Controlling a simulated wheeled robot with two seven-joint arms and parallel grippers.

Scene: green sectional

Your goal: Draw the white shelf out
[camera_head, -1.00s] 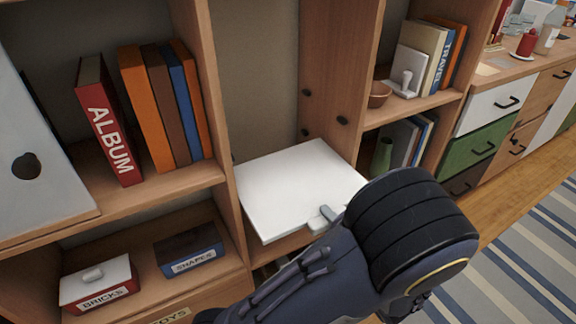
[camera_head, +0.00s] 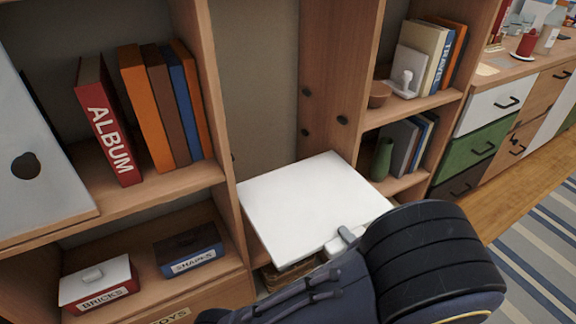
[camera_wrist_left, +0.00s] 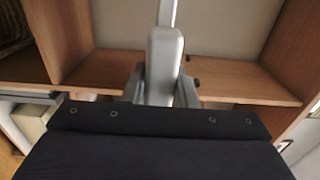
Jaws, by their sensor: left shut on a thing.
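The white shelf (camera_head: 305,205) is a flat, level board in the middle bay of the wooden bookcase, in the head view. Its front part juts out past the bay. My left gripper (camera_head: 345,238) is shut on the shelf's front edge, near its right corner. One grey fingertip lies on top of the board; my arm hides much of the rest of the gripper. In the left wrist view the grey gripper (camera_wrist_left: 165,65) points away from the camera, and I cannot make out its grip there. My right gripper is not in view.
Wooden uprights flank the bay. Books (camera_head: 165,105) and a red album (camera_head: 108,125) stand to the left, above the bricks box (camera_head: 98,285) and shapes box (camera_head: 188,250). A small bowl (camera_head: 379,93) and green vase (camera_head: 382,158) stand to the right. Open floor (camera_head: 540,170) lies at right.

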